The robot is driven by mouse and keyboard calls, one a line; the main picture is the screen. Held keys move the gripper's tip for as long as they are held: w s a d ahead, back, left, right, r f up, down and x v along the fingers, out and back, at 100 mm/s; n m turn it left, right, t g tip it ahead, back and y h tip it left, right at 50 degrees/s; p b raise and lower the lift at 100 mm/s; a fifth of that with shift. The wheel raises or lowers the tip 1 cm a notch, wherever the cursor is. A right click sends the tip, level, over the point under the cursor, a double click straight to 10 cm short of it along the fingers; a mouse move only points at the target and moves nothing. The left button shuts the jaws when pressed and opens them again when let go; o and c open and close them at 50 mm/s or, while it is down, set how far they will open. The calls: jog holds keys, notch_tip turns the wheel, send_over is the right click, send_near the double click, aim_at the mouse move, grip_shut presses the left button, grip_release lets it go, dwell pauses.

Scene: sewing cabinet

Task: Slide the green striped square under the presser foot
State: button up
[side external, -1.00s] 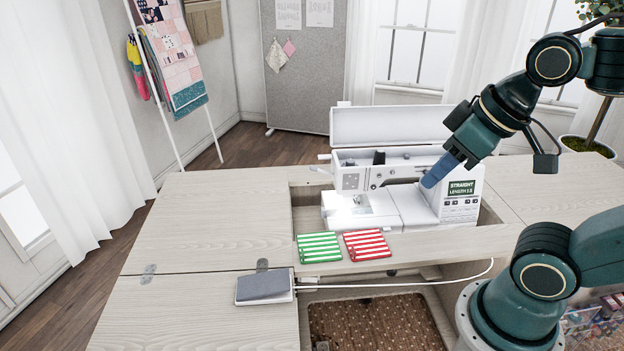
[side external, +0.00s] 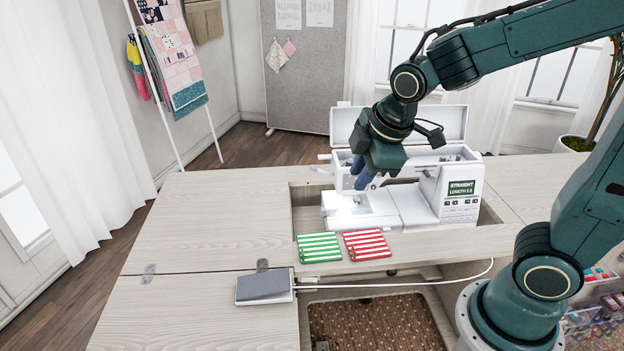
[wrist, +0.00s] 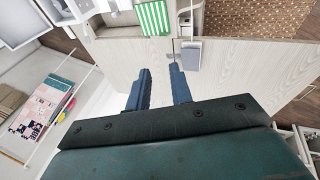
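The green striped square (side external: 319,247) lies flat on the cabinet's front ledge, left of the red striped square (side external: 367,244) with a narrow gap. The white sewing machine (side external: 405,203) stands in the recess behind them. Its presser foot area is partly hidden behind my gripper (side external: 362,183), which hangs over the machine's left end, above and behind the green square. In the wrist view my gripper (wrist: 159,69) has its two blue fingers apart with nothing between them. The green square (wrist: 154,17) shows at the top edge there, beyond the fingertips.
A grey-topped pad (side external: 264,286) lies on the table's front edge, with a white cable (side external: 400,284) running right. The wooden tabletop (side external: 200,225) on the left is clear. The machine's raised lid (side external: 345,120) stands behind. An opening below shows a brown mat (side external: 375,325).

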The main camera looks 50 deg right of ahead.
jog(key=w+a+f+n+h, duration=0.1)
jog(key=w+f+n, duration=0.7)
jog(key=f+n, duration=0.15)
jog(key=n+h, duration=0.1)
jog(key=n, duration=0.6)
send_near(303, 253)
jog(key=w, duration=0.1)
jog(key=shift+f+n+g, duration=0.3)
jog(key=shift+f+n, duration=0.25)
jog(key=shift+f, duration=0.4)
jog(key=shift+w+d+f+h, duration=0.15)
jog(key=shift+f+h, duration=0.05)
jog(key=shift+h, duration=0.1)
jog(key=shift+x, duration=2.75)
jog(key=shift+c, duration=0.4)
grip_shut()
